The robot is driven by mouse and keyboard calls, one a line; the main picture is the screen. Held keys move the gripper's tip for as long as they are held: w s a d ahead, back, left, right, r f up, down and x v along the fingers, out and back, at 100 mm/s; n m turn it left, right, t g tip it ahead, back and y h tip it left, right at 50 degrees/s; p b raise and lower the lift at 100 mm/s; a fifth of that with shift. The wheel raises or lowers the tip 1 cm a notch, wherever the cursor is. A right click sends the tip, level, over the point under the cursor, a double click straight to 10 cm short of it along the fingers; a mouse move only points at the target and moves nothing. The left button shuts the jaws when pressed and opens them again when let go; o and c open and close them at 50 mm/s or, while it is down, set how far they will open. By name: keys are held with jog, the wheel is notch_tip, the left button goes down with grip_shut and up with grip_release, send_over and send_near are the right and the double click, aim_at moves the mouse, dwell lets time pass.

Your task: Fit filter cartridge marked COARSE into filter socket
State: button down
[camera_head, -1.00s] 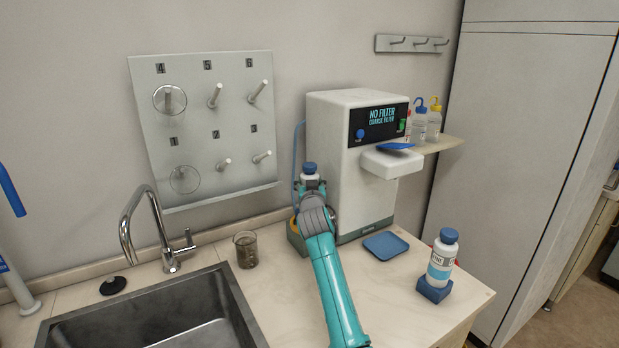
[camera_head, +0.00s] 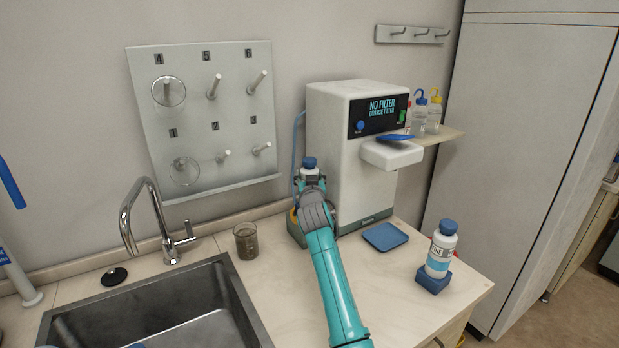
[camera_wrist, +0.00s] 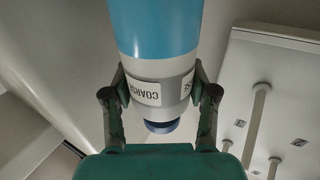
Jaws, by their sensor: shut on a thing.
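My gripper (camera_head: 311,182) is shut on the COARSE cartridge (camera_head: 309,163), beside the left side of the white spectrometer (camera_head: 340,150). In the wrist view the fingers of my gripper (camera_wrist: 160,95) clasp the cartridge (camera_wrist: 155,35) on its grey band, which carries a white COARSE label. Its body is light blue and its cap is dark blue; the cap points up in the head view. A yellow and greenish-grey block (camera_head: 295,232) shows partly behind my gripper. The filter socket cannot be made out. The spectrometer screen (camera_head: 382,108) reads NO FILTER, COARSE FILTER.
A second blue-capped cartridge (camera_head: 440,248) stands in a blue holder (camera_head: 433,281) at the right. A blue tray (camera_head: 386,237) lies before the spectrometer. A beaker (camera_head: 246,241) stands near the sink (camera_head: 160,305). A pegboard (camera_head: 205,120) hangs on the wall behind.

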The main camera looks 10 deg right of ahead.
jog(key=shift+f, duration=0.6)
jog(key=shift+c, duration=1.2)
grip_release()
jog(key=shift+s+f, duration=0.1)
jog(key=shift+f, duration=0.1)
